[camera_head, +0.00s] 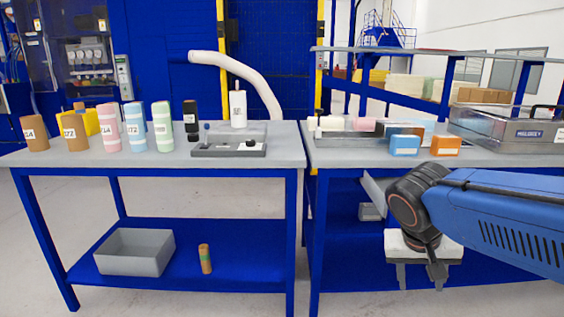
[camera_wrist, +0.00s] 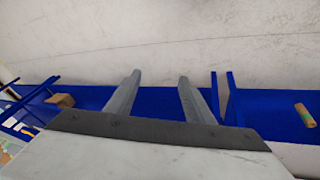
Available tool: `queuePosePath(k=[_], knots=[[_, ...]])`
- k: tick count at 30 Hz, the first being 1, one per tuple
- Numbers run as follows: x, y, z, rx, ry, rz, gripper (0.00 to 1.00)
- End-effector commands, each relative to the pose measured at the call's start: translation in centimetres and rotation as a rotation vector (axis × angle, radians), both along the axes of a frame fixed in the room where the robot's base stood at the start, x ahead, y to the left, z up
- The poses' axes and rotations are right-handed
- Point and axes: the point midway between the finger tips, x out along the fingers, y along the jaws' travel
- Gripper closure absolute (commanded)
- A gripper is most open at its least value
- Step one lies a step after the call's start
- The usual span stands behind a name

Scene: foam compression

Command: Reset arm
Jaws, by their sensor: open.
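My gripper (camera_head: 420,279) hangs pointing down at the right, in front of the right-hand table (camera_head: 349,160) and below its top. Its two fingers are apart with nothing between them. In the wrist view my gripper (camera_wrist: 156,82) shows two grey fingers spread over the blue lower shelves and the pale floor. My blue arm comes in from the right edge of the head view.
The left table (camera_head: 278,158) carries several labelled cylinders, a black bottle (camera_head: 190,118) and a grey device (camera_head: 229,149). Its lower shelf holds a grey bin (camera_head: 134,251) and a brown cylinder (camera_head: 206,258). Foam blocks, small boxes and a metal case (camera_head: 508,131) occupy the right table.

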Motion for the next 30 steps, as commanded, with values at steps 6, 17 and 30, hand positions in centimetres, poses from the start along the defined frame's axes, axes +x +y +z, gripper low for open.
queuePosePath(k=[6,17,30], knots=[[-4.6,-0.4,-1.9,0.122,-0.021,0.153,0.52],[-8.2,0.4,-3.8,0.203,-0.124,0.345,0.52],[-8.4,0.5,-4.0,0.205,-0.135,0.365,0.52]])
